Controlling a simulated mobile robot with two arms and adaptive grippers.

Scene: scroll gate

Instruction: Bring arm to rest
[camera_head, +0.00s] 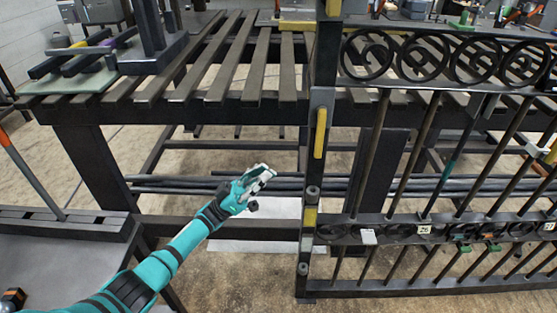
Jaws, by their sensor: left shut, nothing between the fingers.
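My left gripper (258,181) is at the end of my teal and black left arm, which comes in from the lower left. It is shut and empty, in the open air in front of the slatted table, left of the gate's upright. It appears apart from the gate. The scroll gate (321,100) fills the right half, with a row of dark scrolls at the top, slanted bars and a lower rail. My right gripper is not clearly in view; a small white and teal piece shows at the right edge, and I cannot tell what it is.
A dark slatted table (190,85) stands behind, with metal bars (160,184) on its lower level. A grey bench (60,255) is at the lower left. Clamps and tools lie at the table's upper left.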

